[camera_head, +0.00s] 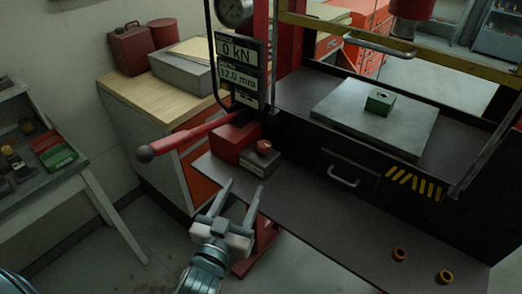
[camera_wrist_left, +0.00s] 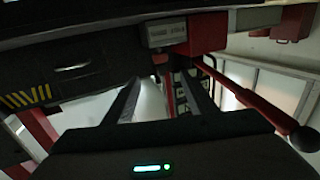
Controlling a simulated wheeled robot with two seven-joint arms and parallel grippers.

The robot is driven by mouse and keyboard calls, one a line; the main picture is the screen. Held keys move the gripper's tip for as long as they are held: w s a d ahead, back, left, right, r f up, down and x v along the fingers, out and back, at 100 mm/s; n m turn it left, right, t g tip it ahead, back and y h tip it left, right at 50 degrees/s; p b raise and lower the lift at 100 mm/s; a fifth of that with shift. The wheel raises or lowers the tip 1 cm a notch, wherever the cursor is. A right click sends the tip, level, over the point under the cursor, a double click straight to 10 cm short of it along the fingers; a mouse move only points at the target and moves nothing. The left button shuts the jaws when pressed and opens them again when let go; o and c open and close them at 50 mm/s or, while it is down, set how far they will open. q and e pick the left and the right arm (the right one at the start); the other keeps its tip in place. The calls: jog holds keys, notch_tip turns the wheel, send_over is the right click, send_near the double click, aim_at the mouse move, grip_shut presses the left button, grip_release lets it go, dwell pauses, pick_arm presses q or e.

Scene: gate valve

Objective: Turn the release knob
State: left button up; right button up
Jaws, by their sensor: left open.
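The release knob (camera_head: 264,147) is a small red knob on top of a grey box (camera_head: 259,162), at the left end of the press's dark shelf. My left gripper (camera_head: 243,188) is open and empty, in front of and below the box, its two fingers pointing toward it and apart from it. In the left wrist view, the fingers (camera_wrist_left: 158,83) spread below the grey labelled box (camera_wrist_left: 167,33), which stands beside a red block. My right gripper is not in view.
A red lever (camera_head: 188,138) with a black ball end sticks out left of the red block (camera_head: 236,141). A gauge and displays (camera_head: 237,65) hang above the knob.

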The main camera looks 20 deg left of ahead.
aim_at(262, 151)
pick_arm(q)
jog(key=w+p, duration=0.4)
jog(key=w, duration=1)
jog(key=shift+a+p, duration=0.1)
jog(key=shift+p, duration=0.25)
jog(key=shift+w, duration=0.5)
jog(key=c, duration=1)
